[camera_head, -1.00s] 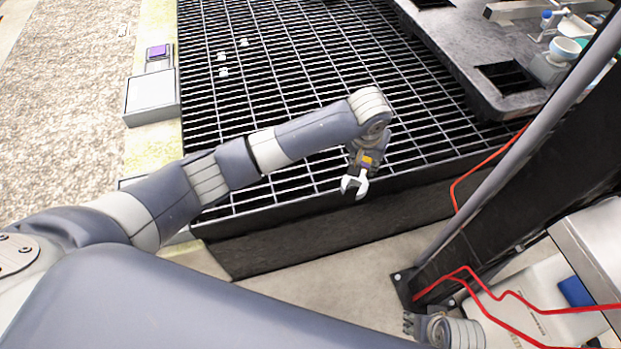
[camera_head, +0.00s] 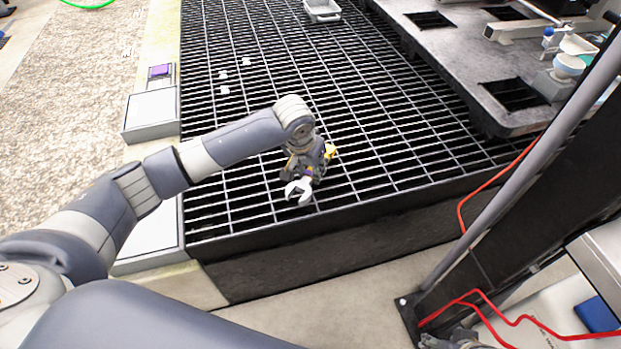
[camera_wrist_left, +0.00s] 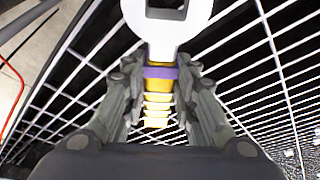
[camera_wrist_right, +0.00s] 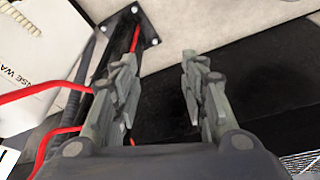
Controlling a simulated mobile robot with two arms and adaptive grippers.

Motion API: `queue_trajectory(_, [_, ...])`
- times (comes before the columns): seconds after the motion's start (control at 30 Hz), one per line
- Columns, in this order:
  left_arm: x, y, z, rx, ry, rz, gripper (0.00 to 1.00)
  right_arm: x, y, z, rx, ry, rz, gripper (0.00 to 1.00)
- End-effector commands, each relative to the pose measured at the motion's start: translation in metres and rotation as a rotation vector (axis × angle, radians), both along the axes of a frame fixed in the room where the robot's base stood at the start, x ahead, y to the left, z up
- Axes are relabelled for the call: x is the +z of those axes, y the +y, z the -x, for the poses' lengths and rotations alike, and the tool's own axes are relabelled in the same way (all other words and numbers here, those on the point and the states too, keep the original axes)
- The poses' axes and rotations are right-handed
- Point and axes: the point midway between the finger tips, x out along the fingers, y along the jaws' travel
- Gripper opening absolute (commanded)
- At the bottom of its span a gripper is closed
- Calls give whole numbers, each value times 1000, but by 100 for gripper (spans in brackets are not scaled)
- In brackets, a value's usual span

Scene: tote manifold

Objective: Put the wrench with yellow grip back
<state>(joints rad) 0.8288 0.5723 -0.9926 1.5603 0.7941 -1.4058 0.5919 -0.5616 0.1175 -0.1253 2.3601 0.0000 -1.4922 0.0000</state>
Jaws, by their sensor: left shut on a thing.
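The wrench (camera_head: 299,190) has a silver open-ended head and a grip banded in yellow and purple. My left gripper (camera_head: 308,172) is shut on it, above the dark metal grating (camera_head: 400,130) near its front edge. In the left wrist view, the wrench head (camera_wrist_left: 166,30) points up the picture, and the yellow grip (camera_wrist_left: 157,105) lies between the fingers of the left gripper (camera_wrist_left: 160,90). My right gripper (camera_wrist_right: 160,85) is open and empty in its own wrist view. In the head view it shows only partly at the bottom edge.
A dark table (camera_head: 450,50) with square openings stands at the right, with a light blue cup (camera_head: 568,66) on it. A grey post (camera_head: 500,180) and red cables (camera_head: 490,300) are at the right. A grey tote (camera_head: 322,11) sits far back on the grating. Several small white pieces lie on the grating.

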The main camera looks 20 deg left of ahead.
Motion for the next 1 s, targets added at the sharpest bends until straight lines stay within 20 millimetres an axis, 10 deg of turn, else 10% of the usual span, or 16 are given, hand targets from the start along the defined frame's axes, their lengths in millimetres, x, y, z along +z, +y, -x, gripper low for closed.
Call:
queue_trajectory(0.8, [-37,2,0,0,-1,1,0,23,-2,9,-2,-13,0,40])
queue_trajectory(0.83, [-38,2,0,0,0,0,33,22,-2,9,-2,-13,0,40])
queue_trajectory(1.0, [-38,2,0,0,0,0,46,22,-2,9,-1,-13,0,40])
